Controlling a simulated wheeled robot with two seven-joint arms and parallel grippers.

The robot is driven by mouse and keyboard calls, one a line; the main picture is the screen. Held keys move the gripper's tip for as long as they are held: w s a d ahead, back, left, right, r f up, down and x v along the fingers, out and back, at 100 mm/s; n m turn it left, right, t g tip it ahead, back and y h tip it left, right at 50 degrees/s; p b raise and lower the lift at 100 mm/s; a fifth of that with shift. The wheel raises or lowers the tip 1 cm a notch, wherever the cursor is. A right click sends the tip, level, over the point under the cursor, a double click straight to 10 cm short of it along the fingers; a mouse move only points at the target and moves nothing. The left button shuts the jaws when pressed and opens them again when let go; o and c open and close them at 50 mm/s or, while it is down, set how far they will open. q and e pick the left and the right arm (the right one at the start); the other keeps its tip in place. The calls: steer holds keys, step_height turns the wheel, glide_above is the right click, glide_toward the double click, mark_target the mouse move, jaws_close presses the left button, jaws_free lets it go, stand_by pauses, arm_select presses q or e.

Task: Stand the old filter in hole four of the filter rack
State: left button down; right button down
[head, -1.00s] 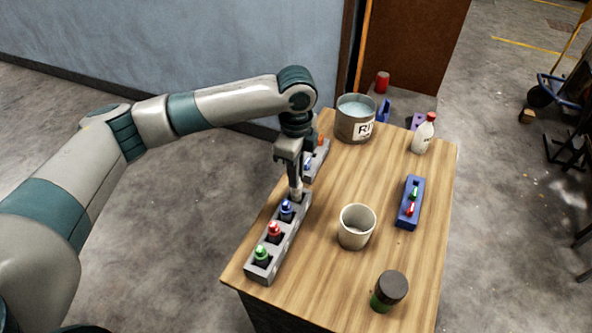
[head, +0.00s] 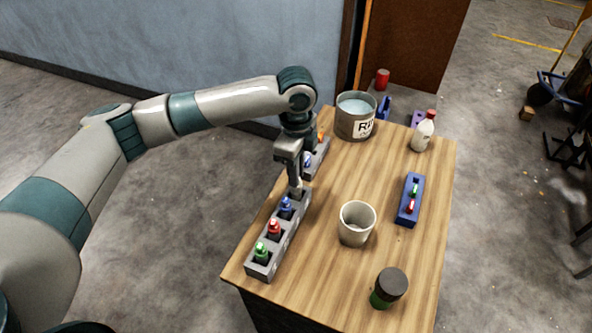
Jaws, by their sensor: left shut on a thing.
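The grey filter rack (head: 262,270) lies along the left edge of the table. From the near end, its holes hold a green-topped, a red-topped and a blue-topped filter. My left gripper (head: 295,183) is over the far-end hole, pointing down and shut on a small pale filter (head: 295,190). The pale filter looks upright with its lower end at that hole. The fingers partly hide it, and I cannot tell how deep it sits. My right gripper is not in view.
Another grey holder (head: 318,160) stands just behind my gripper. A labelled can (head: 355,117), a white bottle (head: 423,133), a blue holder (head: 409,212), a beige cup (head: 356,224) and a dark-lidded jar (head: 390,287) stand on the table (head: 337,288).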

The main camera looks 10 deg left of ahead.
arm_select(q)
steer(key=shift+f, duration=0.45)
steer(key=c, duration=1.3)
jaws_free()
steer(key=shift+r+p, duration=3.5)
steer(key=shift+p, duration=0.4)
steer(key=shift+s+f, duration=0.1)
steer(key=shift+s, duration=0.05)
